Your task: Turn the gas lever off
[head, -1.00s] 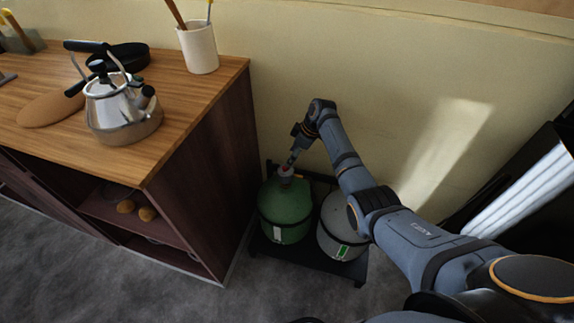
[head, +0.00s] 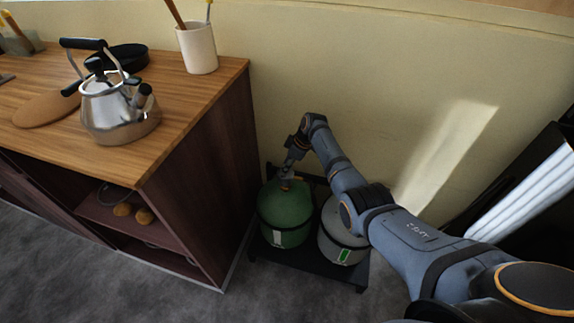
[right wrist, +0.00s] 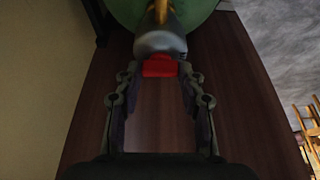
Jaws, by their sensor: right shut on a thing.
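The green gas cylinder (head: 286,212) stands on a low black platform, left of a grey cylinder (head: 340,235). My right gripper (head: 287,183) is at the top of the green cylinder. In the right wrist view my right gripper (right wrist: 160,85) has its two fingers on either side of the red lever (right wrist: 160,66) and is shut on it. The lever sits below a grey valve body (right wrist: 160,43) with a brass part. In the head view the gripper and arm hide most of the lever. My left gripper is not in view.
A wooden cabinet (head: 200,165) stands close to the left of the cylinders. On its top are a steel kettle (head: 117,112) and a white utensil cup (head: 198,48). The pale wall is close behind the arm. A dark object with white ribs (head: 535,190) is at the right.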

